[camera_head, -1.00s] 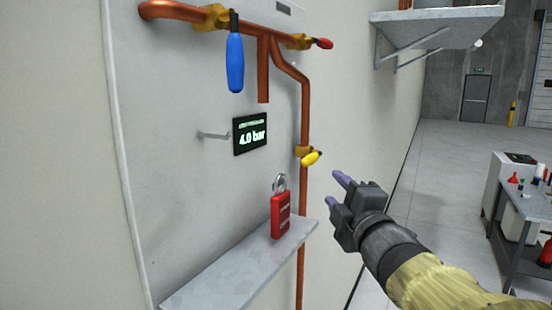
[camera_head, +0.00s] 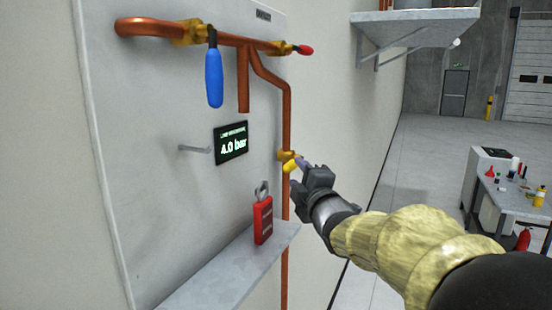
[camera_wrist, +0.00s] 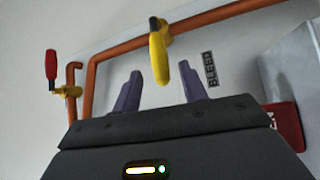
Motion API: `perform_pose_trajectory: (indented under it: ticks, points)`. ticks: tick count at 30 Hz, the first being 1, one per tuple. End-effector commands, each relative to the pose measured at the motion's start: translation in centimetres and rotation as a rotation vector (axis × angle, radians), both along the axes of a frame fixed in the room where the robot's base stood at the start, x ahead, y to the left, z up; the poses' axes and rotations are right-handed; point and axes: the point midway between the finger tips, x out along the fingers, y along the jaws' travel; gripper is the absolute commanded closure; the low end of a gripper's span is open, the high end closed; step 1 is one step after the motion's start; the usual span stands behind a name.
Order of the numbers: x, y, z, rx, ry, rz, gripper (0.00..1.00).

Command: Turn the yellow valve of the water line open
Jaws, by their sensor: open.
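The yellow valve handle (camera_head: 290,166) sits on a brass body on the vertical copper pipe (camera_head: 287,115), right of the pressure display. My gripper (camera_head: 301,164) is at the handle, its fingers partly hidden by the handle and the gripper's own body. In the wrist view, the yellow handle (camera_wrist: 158,58) shows in the gap between the two purple fingers of my open gripper (camera_wrist: 161,80). There is visible space on both sides of the handle; whether a finger touches it I cannot tell. A BLEED label (camera_wrist: 212,68) is beside it.
A blue handle (camera_head: 214,78) hangs down and a red handle (camera_head: 305,50) points right on the upper pipe. The display (camera_head: 231,143) reads 4.0 bar. A red padlock (camera_head: 263,219) stands on the grey shelf (camera_head: 215,273), below and left of my gripper. A hook (camera_head: 195,149) sticks out.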

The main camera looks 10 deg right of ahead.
Motion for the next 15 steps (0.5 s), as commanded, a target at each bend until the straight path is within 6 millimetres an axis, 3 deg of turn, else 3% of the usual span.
perform_pose_trajectory:
  ticks: [15]
  points:
    - [6.6, 1.0, 1.1, 0.003, 0.001, 0.002, 0.57]
